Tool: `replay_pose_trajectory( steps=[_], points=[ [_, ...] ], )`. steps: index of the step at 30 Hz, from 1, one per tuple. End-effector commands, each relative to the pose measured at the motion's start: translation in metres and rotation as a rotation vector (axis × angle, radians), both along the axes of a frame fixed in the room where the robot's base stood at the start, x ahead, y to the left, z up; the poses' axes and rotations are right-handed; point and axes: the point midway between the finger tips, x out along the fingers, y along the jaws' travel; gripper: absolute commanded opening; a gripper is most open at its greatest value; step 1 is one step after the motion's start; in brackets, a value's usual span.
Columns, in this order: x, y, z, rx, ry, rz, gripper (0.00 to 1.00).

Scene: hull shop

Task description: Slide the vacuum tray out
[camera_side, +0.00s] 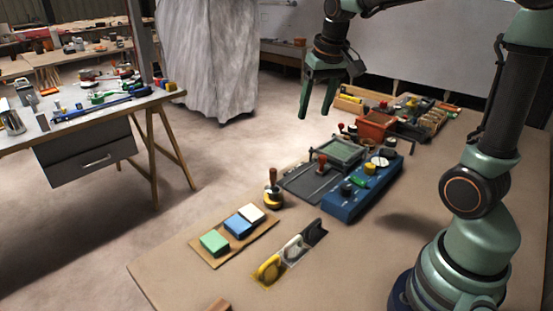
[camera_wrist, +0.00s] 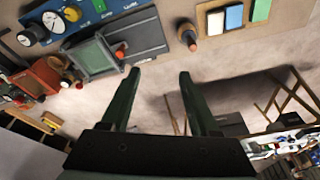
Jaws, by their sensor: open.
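What looks like the vacuum tray is a flat dark tray (camera_side: 303,184) on the bench, with a red-topped handle (camera_side: 322,160) standing at it. A framed green panel (camera_side: 342,151) sits at its back. In the wrist view the green panel (camera_wrist: 92,57) and red knob (camera_wrist: 120,53) show at upper left. I cannot tell how far the tray is out. A blue control box (camera_side: 348,203) with a dial and knobs stands right beside it. My gripper (camera_side: 316,108) is open and empty, raised above and behind the tray. Its fingers (camera_wrist: 159,76) point down, apart from everything.
A red bin (camera_side: 375,125) and crates stand behind. The bench front is partly clear. Another bench with a drawer (camera_side: 85,160) stands far left.

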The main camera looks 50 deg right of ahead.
Motion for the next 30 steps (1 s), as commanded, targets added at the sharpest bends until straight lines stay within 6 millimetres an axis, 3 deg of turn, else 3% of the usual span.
replay_pose_trajectory(
  steps=[6,12,15,23,30],
  points=[
    [0.034,-0.061,-0.031,0.046,0.107,-0.179,0.62],
    [0.049,-0.109,-0.066,0.084,0.182,-0.313,0.62],
    [0.051,-0.124,-0.079,0.096,0.206,-0.355,0.62],
    [0.053,-0.135,-0.096,0.106,0.223,-0.386,0.62],
    [0.052,-0.134,-0.135,0.106,0.227,-0.384,0.62]
  ],
)
